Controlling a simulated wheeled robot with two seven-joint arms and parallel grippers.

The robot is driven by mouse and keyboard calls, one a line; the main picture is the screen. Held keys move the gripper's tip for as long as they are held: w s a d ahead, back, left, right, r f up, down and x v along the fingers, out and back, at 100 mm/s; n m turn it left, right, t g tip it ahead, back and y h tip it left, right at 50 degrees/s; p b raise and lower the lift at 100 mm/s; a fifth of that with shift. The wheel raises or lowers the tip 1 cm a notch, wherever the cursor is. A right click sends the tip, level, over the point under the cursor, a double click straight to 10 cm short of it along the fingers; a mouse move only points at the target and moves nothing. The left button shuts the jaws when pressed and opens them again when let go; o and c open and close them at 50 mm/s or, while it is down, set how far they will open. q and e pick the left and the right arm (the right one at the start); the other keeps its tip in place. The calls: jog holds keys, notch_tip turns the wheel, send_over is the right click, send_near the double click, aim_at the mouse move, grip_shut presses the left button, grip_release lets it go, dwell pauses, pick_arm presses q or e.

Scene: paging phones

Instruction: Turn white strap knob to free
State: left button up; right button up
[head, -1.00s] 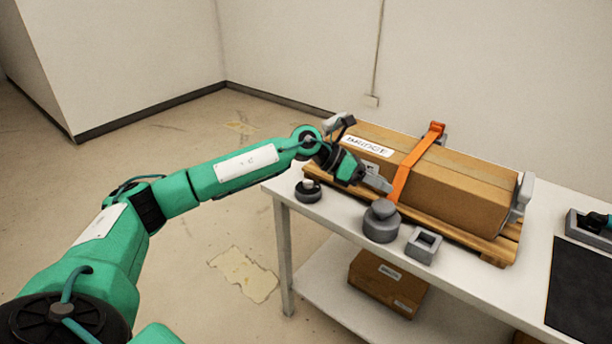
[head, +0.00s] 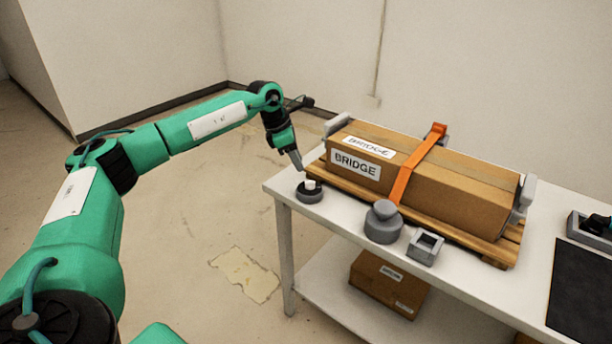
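The white strap knob (head: 310,184) stands up from a dark round base (head: 309,195) at the near left corner of the table. My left gripper (head: 297,165) points down just above and slightly left of the knob, and seems apart from it. Its fingers are seen edge-on, so their opening cannot be told. An orange strap (head: 406,172) runs over a brown box labelled BRIDGE (head: 462,188). A grey round knob (head: 383,222) stands at the strap's near end. My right gripper is not in view.
The box lies on a wooden pallet (head: 446,229) between grey end brackets. A grey square socket (head: 424,247) sits right of the grey knob. A black mat (head: 585,290) and a grey tray (head: 578,228) lie on the right of the white table (head: 350,222).

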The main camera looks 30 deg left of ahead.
aim_at(309, 182)
pick_arm(q)
jog(key=x, duration=0.6)
jog(key=shift+w+d+f, duration=0.15)
jog(key=shift+f, duration=0.15)
grip_shut()
